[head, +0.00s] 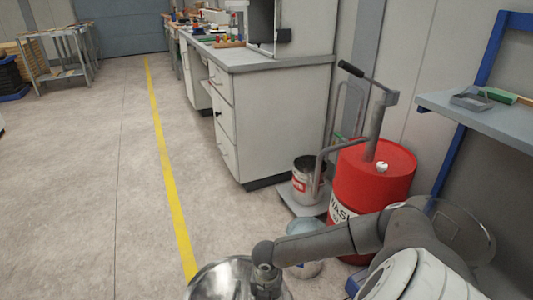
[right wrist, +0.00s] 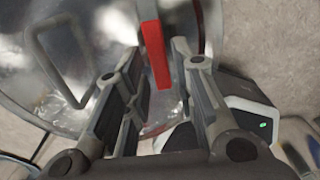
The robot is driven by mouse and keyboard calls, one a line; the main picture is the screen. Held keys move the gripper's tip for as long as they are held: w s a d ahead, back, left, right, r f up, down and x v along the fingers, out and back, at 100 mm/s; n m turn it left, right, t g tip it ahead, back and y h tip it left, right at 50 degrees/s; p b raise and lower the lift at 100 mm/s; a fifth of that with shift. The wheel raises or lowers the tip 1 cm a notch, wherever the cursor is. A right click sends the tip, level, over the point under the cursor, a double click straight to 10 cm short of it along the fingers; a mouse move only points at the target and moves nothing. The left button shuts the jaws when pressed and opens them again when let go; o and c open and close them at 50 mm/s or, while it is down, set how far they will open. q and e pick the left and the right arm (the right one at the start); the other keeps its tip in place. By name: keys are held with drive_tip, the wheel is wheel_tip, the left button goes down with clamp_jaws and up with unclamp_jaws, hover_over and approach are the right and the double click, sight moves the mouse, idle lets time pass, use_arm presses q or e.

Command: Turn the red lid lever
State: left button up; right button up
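The red lid lever (right wrist: 154,50) stands out against a shiny metal lid (right wrist: 95,30) in the right wrist view. My right gripper (right wrist: 153,58) is open, with one finger on each side of the lever's lower part. A narrow gap shows between the lever and each fingertip. In the head view the lid (head: 222,279) is at the bottom edge, partly cut off, and the end of my right arm is over its right side. The lever cannot be made out there. My left gripper is not in view.
A wire-like handle (right wrist: 50,65) sits on the lid's left part. A red drum (head: 375,185) with a hand pump stands right of the lid, near a bucket (head: 305,185) on a trolley. A white cabinet (head: 275,120) stands behind. The floor to the left is clear.

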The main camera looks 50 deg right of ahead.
wheel_tip(320, 180, up, 10)
drive_tip(key=shift+r, duration=0.15)
idle(0.7)
